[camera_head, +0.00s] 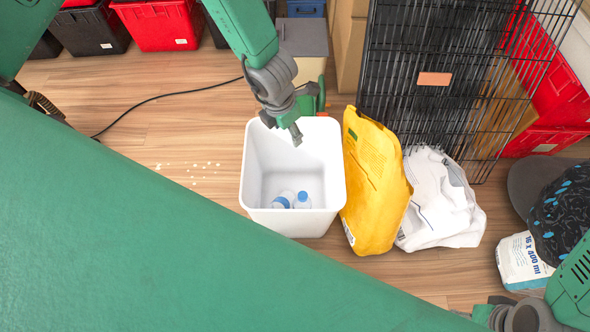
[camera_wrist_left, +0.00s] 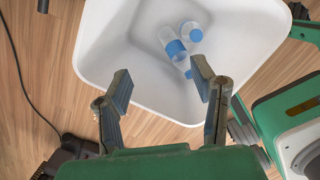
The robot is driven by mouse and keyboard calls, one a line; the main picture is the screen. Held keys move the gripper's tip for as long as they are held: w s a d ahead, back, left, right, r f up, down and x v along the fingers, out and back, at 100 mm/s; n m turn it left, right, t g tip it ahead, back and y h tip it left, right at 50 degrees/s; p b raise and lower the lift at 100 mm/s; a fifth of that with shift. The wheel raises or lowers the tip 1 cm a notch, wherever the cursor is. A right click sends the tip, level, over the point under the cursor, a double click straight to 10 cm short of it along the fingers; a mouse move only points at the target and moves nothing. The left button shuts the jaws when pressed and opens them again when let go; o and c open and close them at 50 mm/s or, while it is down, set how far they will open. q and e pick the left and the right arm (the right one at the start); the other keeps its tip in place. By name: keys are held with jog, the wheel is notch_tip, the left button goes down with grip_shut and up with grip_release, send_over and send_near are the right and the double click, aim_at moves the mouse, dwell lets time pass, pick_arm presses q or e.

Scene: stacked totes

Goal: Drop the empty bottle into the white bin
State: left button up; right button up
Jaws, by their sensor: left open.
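The white bin (camera_head: 253,165) stands on the wooden floor in the middle of the head view; it fills the top of the left wrist view (camera_wrist_left: 105,45). Two clear bottles with blue parts are at its bottom: one (camera_head: 283,199) lies tilted with a blue label, and it also shows in the left wrist view (camera_wrist_left: 174,48). The other bottle (camera_head: 302,201) is beside it, seen nearly end-on in the left wrist view (camera_wrist_left: 191,31). My left gripper (camera_head: 306,118) is above the bin's far part, its fingers (camera_wrist_left: 161,84) spread with nothing between them. Dark parts of my right gripper (camera_head: 520,317) show at the lower right, cut off.
A yellow bag (camera_head: 372,185) leans close to the bin's right side, with a white bag (camera_head: 440,205) beyond it. A black wire cage (camera_head: 430,75) stands behind. A cable (camera_head: 165,97) and white bits (camera_head: 190,171) lie on open floor at left.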

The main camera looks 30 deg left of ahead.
pick_arm(q)
notch_tip(320, 180, up, 11)
jog(key=s+a, duration=0.1)
jog(key=shift+s+r, duration=0.2)
jog(key=shift+s, duration=0.05)
jog(key=shift+a, duration=0.1)
dwell(0.3)
jog(key=s+a+f+m+y, duration=0.3)
jog(key=s+a+f+m, duration=0.3)
jog(key=s+f+m, duration=0.65)
jog(key=s+m+g+h, duration=0.15)
jog(key=s+m, duration=0.85)
jog(key=m, duration=1)
notch_tip(320, 180, up, 13)
jog(key=d+p, duration=0.1)
jog(key=p, duration=1.2)
jog(key=shift+w+f+t+h, duration=0.15)
jog(key=shift+w+t+h, duration=0.05)
jog(key=shift+t+h, duration=0.2)
